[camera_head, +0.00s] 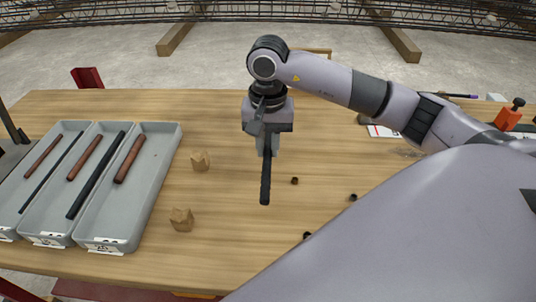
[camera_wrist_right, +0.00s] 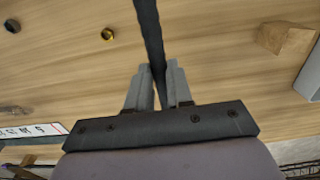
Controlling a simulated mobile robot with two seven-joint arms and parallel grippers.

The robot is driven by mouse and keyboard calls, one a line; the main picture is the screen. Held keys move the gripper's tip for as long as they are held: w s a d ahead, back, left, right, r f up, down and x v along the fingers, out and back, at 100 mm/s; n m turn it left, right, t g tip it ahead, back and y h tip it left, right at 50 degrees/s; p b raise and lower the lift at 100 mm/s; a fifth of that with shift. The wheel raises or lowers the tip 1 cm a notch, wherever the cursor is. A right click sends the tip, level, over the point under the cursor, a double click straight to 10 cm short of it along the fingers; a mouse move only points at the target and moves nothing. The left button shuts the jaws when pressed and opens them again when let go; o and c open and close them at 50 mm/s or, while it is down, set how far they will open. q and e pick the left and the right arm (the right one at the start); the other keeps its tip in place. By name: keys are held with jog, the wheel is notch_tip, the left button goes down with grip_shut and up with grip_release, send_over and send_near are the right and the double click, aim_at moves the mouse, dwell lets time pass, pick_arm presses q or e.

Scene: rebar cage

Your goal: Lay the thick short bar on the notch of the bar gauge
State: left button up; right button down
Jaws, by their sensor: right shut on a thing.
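My right gripper (camera_head: 267,148) points down over the middle of the table, shut on a dark bar (camera_head: 265,182). In the right wrist view the bar (camera_wrist_right: 149,30) passes between the two fingers (camera_wrist_right: 158,80) and runs out past them. In the head view its free part points toward the near side. Two small wooden blocks with notched tops, a far one (camera_head: 200,161) and a near one (camera_head: 181,220), stand left of the bar and apart from it. I cannot tell which object is the bar gauge. My left gripper is out of view.
Grey trays (camera_head: 155,185) at the left hold several brown and black bars. Small dark rings (camera_head: 294,181) lie right of the held bar. An orange tool (camera_head: 509,116) stands at the far right. The wood between the blocks and the bar is clear.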

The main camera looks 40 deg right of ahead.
aim_at(268, 149)
jog(key=shift+f, duration=1.55)
jog(key=shift+f, duration=0.25)
jog(key=c, duration=1)
grip_release()
jog(key=shift+r, duration=0.1)
